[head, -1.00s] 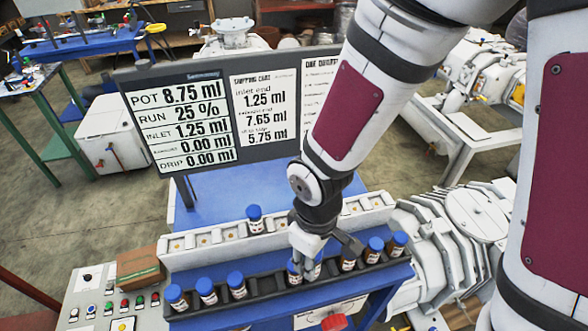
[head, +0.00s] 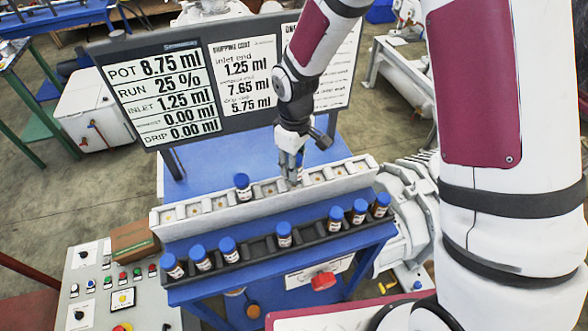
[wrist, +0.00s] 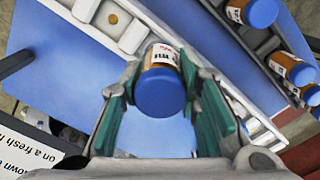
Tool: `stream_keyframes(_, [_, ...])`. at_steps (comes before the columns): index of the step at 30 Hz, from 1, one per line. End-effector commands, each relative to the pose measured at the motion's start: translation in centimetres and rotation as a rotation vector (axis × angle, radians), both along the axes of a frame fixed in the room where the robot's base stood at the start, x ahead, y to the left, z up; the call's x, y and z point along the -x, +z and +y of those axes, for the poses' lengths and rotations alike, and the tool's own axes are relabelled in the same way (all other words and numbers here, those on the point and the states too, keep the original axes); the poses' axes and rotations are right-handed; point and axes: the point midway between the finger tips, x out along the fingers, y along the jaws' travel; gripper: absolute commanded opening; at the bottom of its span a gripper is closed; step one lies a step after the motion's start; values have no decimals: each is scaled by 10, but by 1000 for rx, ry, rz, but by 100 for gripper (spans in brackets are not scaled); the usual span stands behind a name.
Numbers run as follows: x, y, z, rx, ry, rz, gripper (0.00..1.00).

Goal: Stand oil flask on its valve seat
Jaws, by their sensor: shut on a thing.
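My gripper (head: 291,163) is shut on a small amber flask with a white label and blue cap. In the wrist view the held flask (wrist: 162,80) lies between the green-padded fingers, cap towards the camera. The gripper is over the right half of the white rail of valve seats (head: 170,215). Empty seats show in the wrist view (wrist: 133,37). Fingers hide the flask's base, so I cannot tell whether it touches a seat.
Another blue-capped flask (head: 242,187) stands on the white rail, left of my gripper. Several more stand in the black rack (head: 262,250) in front. A display board (head: 165,90) rises behind the rail. A control panel (head: 110,285) is at the lower left.

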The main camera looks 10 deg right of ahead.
Motion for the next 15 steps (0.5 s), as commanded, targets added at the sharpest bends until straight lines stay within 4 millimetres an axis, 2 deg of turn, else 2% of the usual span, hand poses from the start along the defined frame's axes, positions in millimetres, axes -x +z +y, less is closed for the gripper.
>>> stream_keyframes(4, [-11, -1, 0, 0, -2, 0, 1])
stream_keyframes(10, [-10, -28, 1, 1, 1, 3, 1])
stream_keyframes(15, [-11, -36, 0, 1, -1, 1, 1])
